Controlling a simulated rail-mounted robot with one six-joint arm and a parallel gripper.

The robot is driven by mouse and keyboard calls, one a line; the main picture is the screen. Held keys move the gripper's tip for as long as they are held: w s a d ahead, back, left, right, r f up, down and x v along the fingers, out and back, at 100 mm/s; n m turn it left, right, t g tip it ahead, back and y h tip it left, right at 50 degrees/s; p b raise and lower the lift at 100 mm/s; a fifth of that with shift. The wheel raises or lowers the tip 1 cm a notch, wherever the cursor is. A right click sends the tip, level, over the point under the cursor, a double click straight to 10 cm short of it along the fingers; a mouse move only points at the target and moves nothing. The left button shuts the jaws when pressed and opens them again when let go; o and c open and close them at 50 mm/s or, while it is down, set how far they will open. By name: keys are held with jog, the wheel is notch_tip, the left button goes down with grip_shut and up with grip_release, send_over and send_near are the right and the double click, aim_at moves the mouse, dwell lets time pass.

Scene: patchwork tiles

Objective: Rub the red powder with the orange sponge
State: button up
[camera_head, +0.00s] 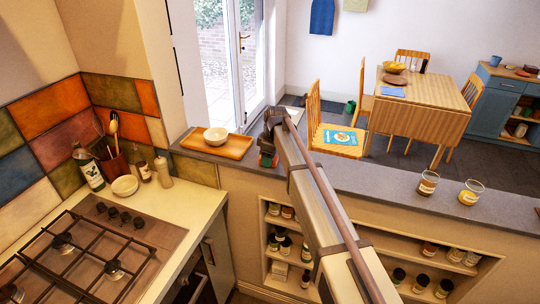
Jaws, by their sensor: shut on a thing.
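My arm reaches from the bottom right to the grey ledge (345,170). My gripper (268,148) is at its far end, low over the ledge, just right of the wooden tray. It is small and mostly seen from behind. I cannot tell whether the sponge touches the ledge. I cannot make out the red powder; my gripper and arm hide part of the ledge.
Two jars (428,183) (471,192) stand on the ledge at right. Shelves with jars are below. A stove (85,255) is at lower left. The ledge between arm and jars is clear.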

jog(key=shift+w+a, duration=0.3)
jog(key=shift+a, duration=0.55)
jog(key=shift+w+d, duration=0.35)
jog(key=shift+w, duration=0.95)
jog(key=shift+w+d, duration=0.4)
jog(key=shift+w, duration=0.85)
jog(key=shift+w+d, duration=0.35)
jog(key=shift+w, duration=0.95)
jog(key=shift+r, duration=0.1)
notch_tip(320, 180, up, 6)
jog(key=p, duration=0.6)
jog(key=shift+s, duration=0.1)
notch_tip(320, 180, up, 3)
jog(key=p, duration=0.3)
